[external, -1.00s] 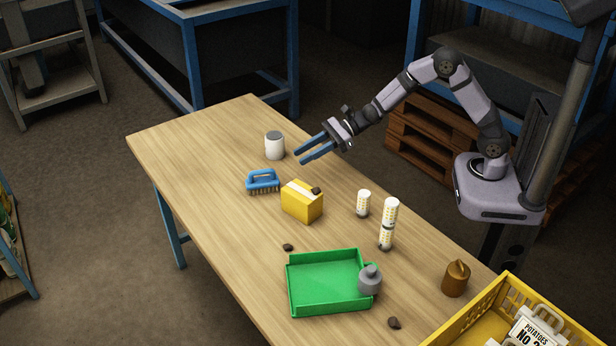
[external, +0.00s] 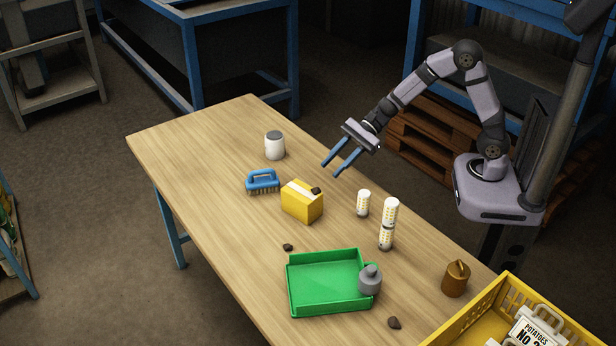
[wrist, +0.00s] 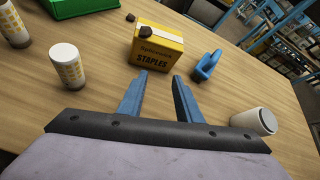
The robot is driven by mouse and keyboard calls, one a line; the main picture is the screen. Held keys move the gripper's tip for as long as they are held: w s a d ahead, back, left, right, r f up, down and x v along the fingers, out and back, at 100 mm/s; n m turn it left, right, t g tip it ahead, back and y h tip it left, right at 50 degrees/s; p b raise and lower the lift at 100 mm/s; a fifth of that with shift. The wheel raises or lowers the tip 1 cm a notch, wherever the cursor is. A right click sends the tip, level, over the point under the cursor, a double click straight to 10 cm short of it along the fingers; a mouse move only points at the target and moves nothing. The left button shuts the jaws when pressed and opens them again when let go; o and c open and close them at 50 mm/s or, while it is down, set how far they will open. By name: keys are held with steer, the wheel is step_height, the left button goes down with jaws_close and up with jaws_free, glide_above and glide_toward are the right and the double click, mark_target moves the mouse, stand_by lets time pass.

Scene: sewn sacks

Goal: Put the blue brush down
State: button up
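The blue brush (external: 262,181) rests bristles down on the table, handle up, just left of a yellow box. In the wrist view the blue brush (wrist: 207,66) lies beyond my fingers, right of the box. My gripper (external: 334,169) is in the air over the table's right side, apart from the brush. Its two blue fingers (wrist: 163,74) are spread and nothing is between them.
The yellow staples box (external: 302,202) has a dark lump on top. A white jar (external: 275,146) stands behind the brush. Patterned cups (external: 387,225), a green tray (external: 329,309), a grey bottle (external: 370,282) and a brown container (external: 456,278) stand nearer. The table's left side is clear.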

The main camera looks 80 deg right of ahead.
steer(key=s+a+n+g, duration=0.1)
steer(key=s+n, duration=0.1)
steer(key=s+a+f+n+g, duration=0.1)
steer(key=s+n, duration=0.1)
steer(key=s, duration=0.1)
steer(key=s+a+f+n+g, duration=0.1)
steer(key=s+n, duration=0.1)
steer(key=s, duration=0.1)
steer(key=shift+s+f+g, duration=0.1)
steer(key=shift+g, duration=0.2)
steer(key=s+n, duration=0.1)
steer(key=s, duration=0.1)
steer(key=s+f+n+g+h, duration=0.1)
steer(key=s+n, duration=0.1)
steer(key=s, duration=0.1)
steer(key=s+f+n+g, duration=0.1)
steer(key=s+n, duration=0.1)
steer(key=shift+s+d+f+h, duration=0.1)
steer(key=shift+s+h, duration=0.05)
steer(key=shift+h, duration=0.15)
steer(key=s+d+f+n+g+h, duration=0.2)
steer(key=s+d+n+h, duration=0.4)
steer(key=s+d+n, duration=0.3)
steer(key=shift+s+d+f+n+g, duration=0.2)
steer(key=shift+s+f+n+g, duration=0.15)
steer(key=shift+s+n, duration=1.25)
steer(key=shift+w+r+n, duration=0.15)
steer(key=shift+w+n, duration=0.15)
steer(key=shift+w, duration=0.05)
